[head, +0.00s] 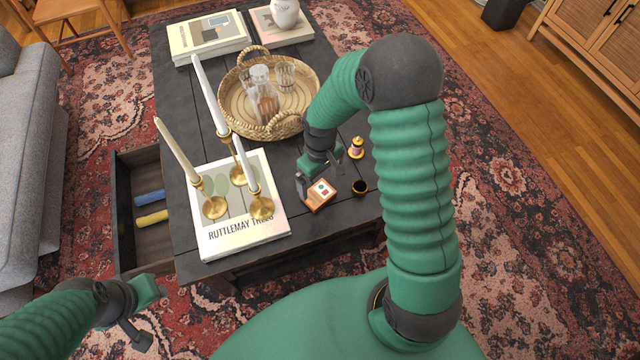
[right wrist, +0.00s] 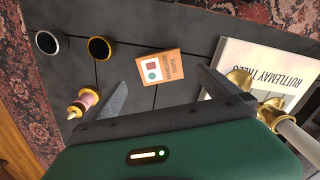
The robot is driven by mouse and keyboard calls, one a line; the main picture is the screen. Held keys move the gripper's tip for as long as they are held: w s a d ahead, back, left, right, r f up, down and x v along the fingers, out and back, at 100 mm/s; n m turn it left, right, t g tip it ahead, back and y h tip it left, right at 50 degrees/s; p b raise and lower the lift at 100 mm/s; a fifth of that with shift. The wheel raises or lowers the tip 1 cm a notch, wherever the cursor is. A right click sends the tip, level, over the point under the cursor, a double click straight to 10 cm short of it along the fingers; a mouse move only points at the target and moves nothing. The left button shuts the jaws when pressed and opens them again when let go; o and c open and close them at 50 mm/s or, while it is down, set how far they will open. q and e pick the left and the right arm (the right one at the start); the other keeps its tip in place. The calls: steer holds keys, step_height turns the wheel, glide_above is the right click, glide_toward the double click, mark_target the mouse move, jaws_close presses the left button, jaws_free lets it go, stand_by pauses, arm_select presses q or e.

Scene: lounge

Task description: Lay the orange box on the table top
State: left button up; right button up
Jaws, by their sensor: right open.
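The orange box (head: 319,196), with a pale printed label, lies on the dark table top (head: 290,165) near its front edge, right of the book with candlesticks. It also shows in the right wrist view (right wrist: 158,67), on the dark planks. My right gripper (head: 322,176) is open just above and behind the box. In the right wrist view its two fingers (right wrist: 160,82) are spread, with the box seen between and beyond their tips, apparently untouched. My left gripper (head: 146,312) is low at the left, off the table; its jaw state is unclear.
Brass candlesticks (head: 213,206) stand on the white book (head: 243,240). A small spool-like item (head: 356,148) and a dark cup (head: 359,187) stand right of the box. A wicker tray (head: 230,107) with glassware is behind. An open drawer (head: 126,205) juts out left.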

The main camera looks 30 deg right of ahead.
steer(key=s+a+r+m+t, duration=0.1)
steer(key=s+a+r+t, duration=0.1)
steer(key=s+a+r, duration=0.5)
step_height(320, 180, up, 4)
steer(key=shift+s+a+r+m+t+p, duration=0.1)
steer(key=shift+s+a+m+t+p, duration=0.25)
steer(key=shift+s, duration=0.55)
steer(key=shift+d, duration=0.1)
steer(key=shift+c, duration=0.4)
